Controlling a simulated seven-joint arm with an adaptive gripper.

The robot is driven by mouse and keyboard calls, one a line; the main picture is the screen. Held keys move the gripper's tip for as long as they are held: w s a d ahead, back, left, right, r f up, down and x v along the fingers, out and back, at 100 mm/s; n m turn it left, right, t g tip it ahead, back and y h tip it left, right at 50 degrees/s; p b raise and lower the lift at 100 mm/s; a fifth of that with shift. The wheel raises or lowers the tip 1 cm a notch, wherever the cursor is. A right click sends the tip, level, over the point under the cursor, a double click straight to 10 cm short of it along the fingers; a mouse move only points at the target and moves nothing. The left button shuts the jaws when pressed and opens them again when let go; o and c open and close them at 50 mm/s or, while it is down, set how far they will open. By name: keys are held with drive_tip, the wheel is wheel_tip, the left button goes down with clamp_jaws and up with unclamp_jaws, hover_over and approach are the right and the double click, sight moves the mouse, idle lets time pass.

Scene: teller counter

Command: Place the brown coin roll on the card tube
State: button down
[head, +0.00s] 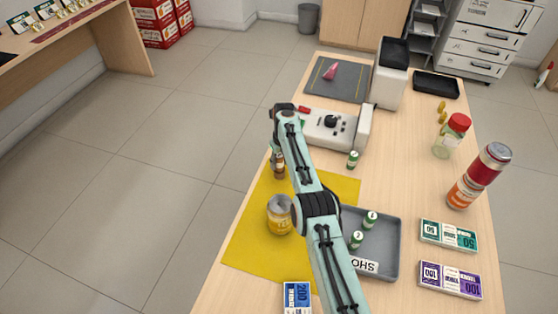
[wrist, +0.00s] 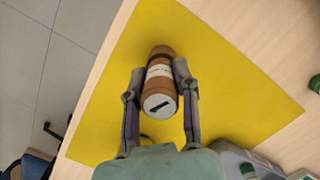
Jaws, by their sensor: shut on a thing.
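The brown coin roll (wrist: 159,82), with a white label and a dark mark on its pale end, is between the fingers of my gripper (wrist: 160,88), which is shut on it. In the head view the brown coin roll (head: 279,171) shows below my gripper (head: 278,158), over the far left part of the yellow mat. I cannot tell if it touches the mat. A tall red and orange cylinder with a grey top (head: 480,176) stands upright at the right table edge; it may be the card tube, but I cannot be sure.
A jar (head: 279,222) stands on the yellow mat (head: 250,245). My arm crosses above the grey tray (head: 388,262), which holds green rolls. Another green roll (head: 353,159) stands near the machine (head: 330,130). A red-lidded jar (head: 450,138) and banknote bundles (head: 449,236) are on the right.

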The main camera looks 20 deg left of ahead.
drive_tip(key=c, duration=0.8)
unclamp_jaws()
drive_tip(key=shift+f, duration=0.1)
drive_tip(key=shift+c, duration=0.2)
drive_tip(key=r, duration=0.8)
drive_tip(key=s+d+r, duration=0.1)
drive_tip(key=r, duration=0.3)
drive_tip(key=shift+r, duration=0.1)
